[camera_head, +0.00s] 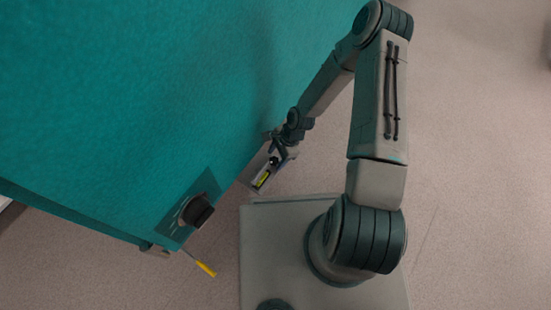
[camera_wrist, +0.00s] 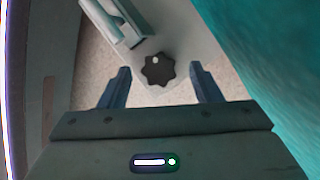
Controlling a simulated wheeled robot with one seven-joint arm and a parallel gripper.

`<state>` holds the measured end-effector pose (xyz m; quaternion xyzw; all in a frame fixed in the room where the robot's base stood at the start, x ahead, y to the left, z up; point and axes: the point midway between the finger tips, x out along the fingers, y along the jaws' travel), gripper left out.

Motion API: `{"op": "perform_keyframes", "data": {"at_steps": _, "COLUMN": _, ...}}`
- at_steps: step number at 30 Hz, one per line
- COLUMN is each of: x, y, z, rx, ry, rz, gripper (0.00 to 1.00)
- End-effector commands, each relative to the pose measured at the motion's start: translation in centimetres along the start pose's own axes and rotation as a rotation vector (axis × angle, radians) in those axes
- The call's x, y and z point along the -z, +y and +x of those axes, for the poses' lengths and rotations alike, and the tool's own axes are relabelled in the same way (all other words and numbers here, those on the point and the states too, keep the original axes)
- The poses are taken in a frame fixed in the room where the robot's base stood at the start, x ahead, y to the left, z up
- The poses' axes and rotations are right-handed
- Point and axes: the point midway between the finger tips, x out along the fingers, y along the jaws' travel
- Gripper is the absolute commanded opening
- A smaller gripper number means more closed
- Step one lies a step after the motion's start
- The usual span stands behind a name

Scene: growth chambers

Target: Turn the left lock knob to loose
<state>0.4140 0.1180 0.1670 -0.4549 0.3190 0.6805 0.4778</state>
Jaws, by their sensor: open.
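A black lobed knob (camera_wrist: 158,69) with a pale dot sits on a rounded grey plate (camera_wrist: 185,30) in the wrist view. My gripper (camera_wrist: 160,74) is open, with one finger on each side of the knob in the picture. I cannot tell whether the fingers reach down around it; no contact shows. In the head view my gripper (camera_head: 275,149) is beside the teal cabinet wall, by a small black knob (camera_head: 273,161) on a bracket with a yellow-green strip (camera_head: 262,180). Whether this is the left lock knob is not clear.
The teal cabinet (camera_head: 130,90) fills the left of the head view. A larger black dial (camera_head: 198,211) sticks out from its panel. A yellow-handled tool (camera_head: 205,268) is below it. The floor (camera_head: 480,180) on the right is clear.

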Motion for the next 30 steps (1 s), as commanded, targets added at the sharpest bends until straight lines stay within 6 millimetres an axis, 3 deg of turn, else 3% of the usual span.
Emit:
{"op": "perform_keyframes", "data": {"at_steps": 10, "x": 0.00, "y": 0.02, "z": 0.38, "rx": -0.001, "ry": 0.000, "rz": 0.001, "gripper": 0.58}}
{"op": "perform_keyframes", "data": {"at_steps": 15, "x": 0.01, "y": 0.00, "z": 0.37, "rx": 0.000, "ry": 0.000, "rz": 0.000, "gripper": 0.13}}
{"op": "perform_keyframes", "data": {"at_steps": 30, "x": -0.14, "y": -0.30, "z": 0.27, "rx": -0.044, "ry": 0.001, "rz": -0.116, "gripper": 0.13}}
